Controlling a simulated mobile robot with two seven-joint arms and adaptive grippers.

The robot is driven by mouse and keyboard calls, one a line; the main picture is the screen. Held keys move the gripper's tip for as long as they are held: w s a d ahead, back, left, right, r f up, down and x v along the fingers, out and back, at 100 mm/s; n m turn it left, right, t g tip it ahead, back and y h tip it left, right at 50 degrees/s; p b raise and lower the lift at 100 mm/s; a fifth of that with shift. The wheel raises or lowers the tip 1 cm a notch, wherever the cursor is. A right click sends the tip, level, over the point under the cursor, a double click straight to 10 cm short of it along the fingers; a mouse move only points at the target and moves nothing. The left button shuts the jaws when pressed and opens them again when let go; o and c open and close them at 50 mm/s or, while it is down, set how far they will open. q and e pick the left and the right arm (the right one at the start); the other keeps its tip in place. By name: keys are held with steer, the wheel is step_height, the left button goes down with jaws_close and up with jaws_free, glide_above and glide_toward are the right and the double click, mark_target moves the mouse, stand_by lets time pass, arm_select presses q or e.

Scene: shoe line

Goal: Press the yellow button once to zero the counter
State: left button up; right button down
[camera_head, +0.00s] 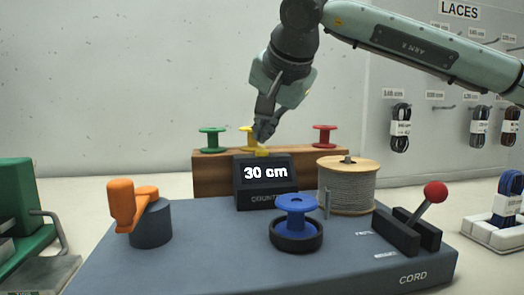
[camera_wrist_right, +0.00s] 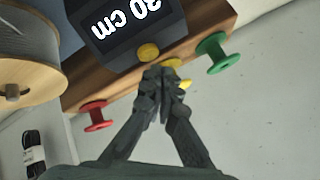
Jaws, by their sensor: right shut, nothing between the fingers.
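The black counter (camera_head: 264,187) stands at the back of the grey-blue board and its display reads "30 cm". The yellow button (camera_head: 262,152) sits on top of the counter; in the right wrist view the button (camera_wrist_right: 148,52) shows as a round yellow cap. My right gripper (camera_head: 264,134) is shut and empty, pointing down just above the button. In the right wrist view its fingertips (camera_wrist_right: 160,72) are beside the button, with a small gap in the picture; I cannot tell the exact height. My left gripper is not in view.
A wooden rack (camera_head: 205,172) behind holds a green spool (camera_head: 212,137), a yellow spool (camera_head: 246,137) partly hidden by my gripper, and a red spool (camera_head: 324,135). A cord reel (camera_head: 346,188), blue spool (camera_head: 296,220), orange crank (camera_head: 124,205) and red-knobbed lever (camera_head: 435,192) surround the counter.

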mark_target(264, 151)
steer(key=shift+f, duration=0.4)
steer(key=shift+f+b, duration=0.5)
stand_by(0.4)
stand_by(0.4)
steer(key=shift+r+p, duration=0.7)
steer(key=shift+r, duration=0.2)
step_height(264, 151, up, 5)
steer(key=p, duration=0.4)
stand_by(0.4)
